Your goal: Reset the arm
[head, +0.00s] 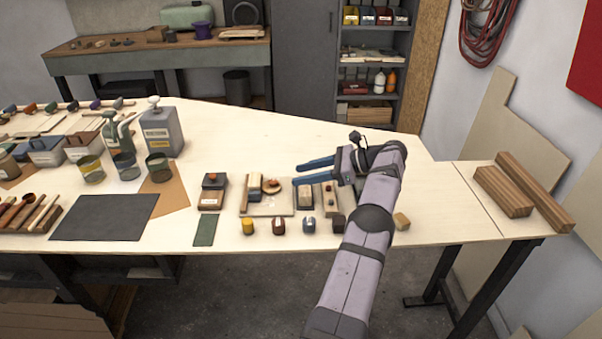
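My gripper (316,171) is in the head view at the right part of the plywood table (270,130). Its two blue fingers point left and are spread apart. I see nothing between them. The fingers are over or just behind a group of small wooden blocks and trays; their height above the table is hard to tell. My arm reaches in from the bottom of the view and hides part of the table's front edge and right-hand area.
A pale tray with blocks (267,208) lies under and left of the fingers. Several small coloured pieces (279,226) line the front edge. Cans (160,167) and a grey canister (161,128) stand left. Timber (503,190) lies right. The table's back middle is clear.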

